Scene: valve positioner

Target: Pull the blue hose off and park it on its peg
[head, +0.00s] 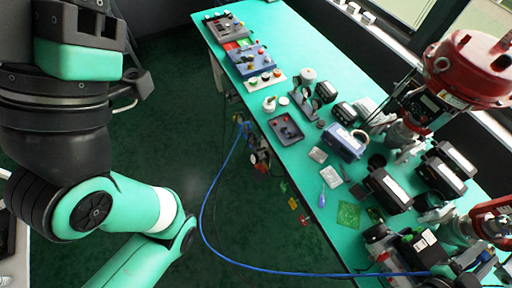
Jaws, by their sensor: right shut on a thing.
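The blue hose (208,243) hangs in a long loop off the table's near side. One end rises to the cluster of fittings under the table edge, and the other runs right along the bottom to the lower right corner. My right gripper (446,271) is small and dark there, crowded among valve parts, and is shut on the blue hose near its right-hand end. Whether that end is still on a port is too small to tell. I cannot make out the peg. My left arm fills the left side; its gripper is out of view.
The green table (288,60) carries several dark devices, small trays and a blue box (344,142). A large red valve actuator (470,68) stands at the right. A green circuit board (348,214) lies near the front edge. The dark green floor left of the table is clear.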

